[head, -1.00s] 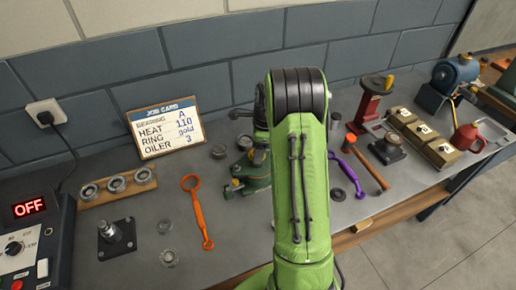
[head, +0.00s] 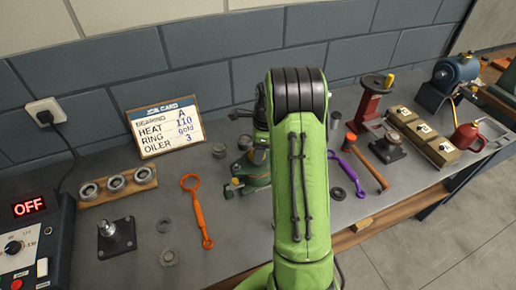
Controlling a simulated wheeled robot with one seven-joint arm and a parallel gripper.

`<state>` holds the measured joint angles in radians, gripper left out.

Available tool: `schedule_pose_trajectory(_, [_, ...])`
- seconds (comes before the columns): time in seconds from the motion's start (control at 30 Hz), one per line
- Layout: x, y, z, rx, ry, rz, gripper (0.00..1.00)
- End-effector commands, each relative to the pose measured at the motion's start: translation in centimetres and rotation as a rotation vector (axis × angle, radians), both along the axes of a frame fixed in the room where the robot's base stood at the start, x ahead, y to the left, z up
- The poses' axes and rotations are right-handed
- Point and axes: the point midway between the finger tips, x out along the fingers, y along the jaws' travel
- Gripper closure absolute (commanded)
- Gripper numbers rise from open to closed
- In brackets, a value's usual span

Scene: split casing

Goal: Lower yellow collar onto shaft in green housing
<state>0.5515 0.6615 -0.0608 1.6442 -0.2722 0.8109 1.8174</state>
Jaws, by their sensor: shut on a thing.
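The green housing (head: 252,178) stands on the bench at mid-picture in the head view, partly hidden behind my green arm. A small yellow part shows low on its left side. My gripper (head: 258,156) is only partly seen, as a dark shape just left of my arm and over the housing. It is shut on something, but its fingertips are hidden. I cannot make out the yellow collar or the shaft, nor whether they touch.
Left of the housing lie an orange wrench (head: 196,210), a wooden rack of rings (head: 117,187) and a post on a black plate (head: 117,238). A job card (head: 165,127) leans at the back. Right of my arm lie a purple wrench (head: 347,172) and a hammer (head: 370,170).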

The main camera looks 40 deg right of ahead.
Motion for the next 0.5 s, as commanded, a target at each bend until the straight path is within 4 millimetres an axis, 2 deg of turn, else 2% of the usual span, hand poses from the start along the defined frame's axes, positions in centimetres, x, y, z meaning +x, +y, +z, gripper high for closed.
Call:
schedule_pose_trajectory(0.23, [-0.01,0.00,-0.19,0.000,0.000,0.000,0.72])
schedule_pose_trajectory(0.27, [-0.01,0.00,-0.20,0.000,0.000,0.000,0.41])
schedule_pose_trajectory(0.43, [-0.01,0.00,-0.18,0.000,0.000,0.000,0.15])
schedule_pose_trajectory(0.5, [0.00,0.00,-0.18,0.000,0.000,0.000,0.12])
